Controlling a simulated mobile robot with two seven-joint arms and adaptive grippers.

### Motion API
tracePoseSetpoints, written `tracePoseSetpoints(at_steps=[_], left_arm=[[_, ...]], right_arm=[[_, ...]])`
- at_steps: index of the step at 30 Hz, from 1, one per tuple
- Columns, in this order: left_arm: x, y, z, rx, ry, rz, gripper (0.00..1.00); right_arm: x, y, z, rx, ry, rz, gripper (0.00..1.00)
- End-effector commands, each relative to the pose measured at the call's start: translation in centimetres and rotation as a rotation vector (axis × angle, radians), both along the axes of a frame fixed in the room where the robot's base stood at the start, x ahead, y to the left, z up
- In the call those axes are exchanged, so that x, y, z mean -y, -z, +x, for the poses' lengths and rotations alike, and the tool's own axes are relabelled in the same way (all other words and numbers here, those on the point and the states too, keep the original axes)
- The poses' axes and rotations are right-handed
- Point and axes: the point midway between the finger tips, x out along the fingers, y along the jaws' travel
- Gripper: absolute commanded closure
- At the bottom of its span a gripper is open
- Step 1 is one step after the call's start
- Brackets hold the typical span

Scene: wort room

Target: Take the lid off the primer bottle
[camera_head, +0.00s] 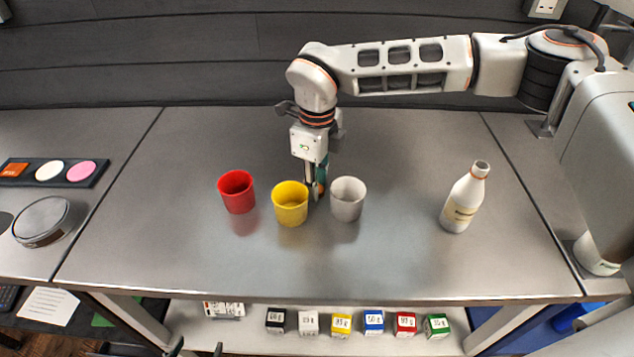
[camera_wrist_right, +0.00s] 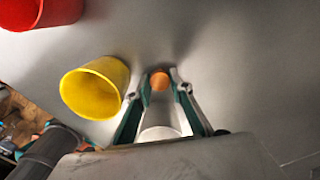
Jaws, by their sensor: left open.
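The primer bottle (camera_head: 463,203), white with a pale yellow label, stands upright on the right of the bench. Its narrow neck ends in a brownish top that looks like an open mouth, but it is too small to be sure. My right gripper (camera_head: 317,192) is well left of the bottle, low between the yellow and white cups. In the right wrist view its fingers are closed on a small round orange piece (camera_wrist_right: 160,81) that looks like a lid. My left gripper (camera_head: 196,349) shows only as dark fingertips, spread apart, at the bottom edge.
A red cup (camera_head: 237,193), a yellow cup (camera_head: 290,205) and a white cup (camera_head: 348,201) stand mid-bench, close to my right gripper. A round scale (camera_head: 42,222) and a dark tray (camera_head: 95,178) with discs are at left. Small boxes (camera_head: 373,321) line the shelf below.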

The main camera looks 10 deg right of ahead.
Motion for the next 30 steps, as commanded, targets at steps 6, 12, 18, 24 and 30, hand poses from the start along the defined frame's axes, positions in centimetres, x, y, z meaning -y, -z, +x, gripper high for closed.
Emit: tracePoseSetpoints(at_steps=[6,12,18,24,30], left_arm=[[0.0,0.0,0.0,-0.001,0.000,0.000,0.43],[0.0,-0.2,0.0,0.000,0.000,0.000,0.43],[0.0,0.0,0.0,0.000,0.000,0.000,0.43],[0.0,0.3,-0.1,0.000,-0.001,-0.001,0.43],[0.0,0.4,-0.1,-0.001,0.000,-0.001,0.43]], right_arm=[[0.0,0.0,0.0,-0.001,0.000,-0.001,0.73],[0.0,-0.5,0.0,0.000,0.000,0.000,0.73],[0.0,-3.2,0.1,0.004,0.000,0.000,0.73],[0.0,-7.4,0.1,0.005,0.000,0.000,0.73],[0.0,-10.7,0.1,0.004,0.000,0.000,0.73]])
